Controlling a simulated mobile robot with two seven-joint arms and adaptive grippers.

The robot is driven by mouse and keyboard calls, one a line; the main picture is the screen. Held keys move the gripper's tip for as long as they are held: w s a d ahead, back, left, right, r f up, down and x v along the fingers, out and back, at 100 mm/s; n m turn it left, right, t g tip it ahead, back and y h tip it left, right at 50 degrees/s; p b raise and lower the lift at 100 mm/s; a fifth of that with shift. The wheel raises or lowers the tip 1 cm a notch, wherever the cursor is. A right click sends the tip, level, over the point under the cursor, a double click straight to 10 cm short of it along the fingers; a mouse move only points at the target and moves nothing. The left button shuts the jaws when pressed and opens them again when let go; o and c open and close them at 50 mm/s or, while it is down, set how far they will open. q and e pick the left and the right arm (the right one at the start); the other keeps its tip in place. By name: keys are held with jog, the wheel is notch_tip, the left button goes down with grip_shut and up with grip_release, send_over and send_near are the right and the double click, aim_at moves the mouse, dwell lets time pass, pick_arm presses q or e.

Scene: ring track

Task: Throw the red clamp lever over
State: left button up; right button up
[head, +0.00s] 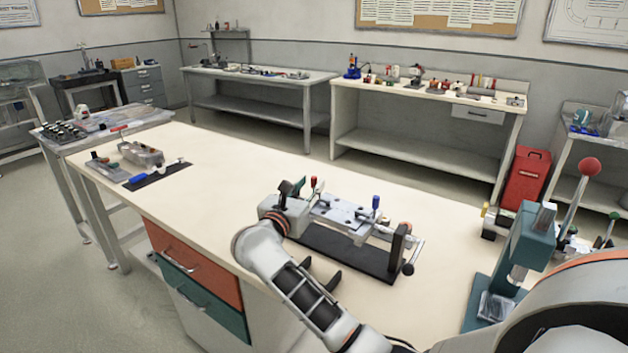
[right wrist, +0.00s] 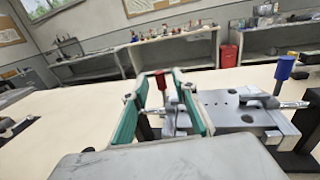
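The red clamp lever (head: 314,184) stands upright at the left end of a grey metal fixture (head: 345,214) on the bench. My right gripper (head: 292,187) is beside it, just left of it in the head view. In the right wrist view its two teal-padded fingers (right wrist: 160,82) are spread, and the red lever (right wrist: 161,80) shows in the gap between them. I cannot tell whether the lever is within the fingers' reach or a little beyond. The lever's lower part is partly hidden by the right finger. My left gripper is not in view.
A blue lever (head: 376,203) stands upright on the fixture's right side. The fixture sits on a black base (head: 340,252) with a black upright post (head: 399,243) at its right end. A teal press (head: 520,255) stands farther right.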

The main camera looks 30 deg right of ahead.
aim_at(313, 181)
jog(key=shift+x, duration=1.65)
grip_shut()
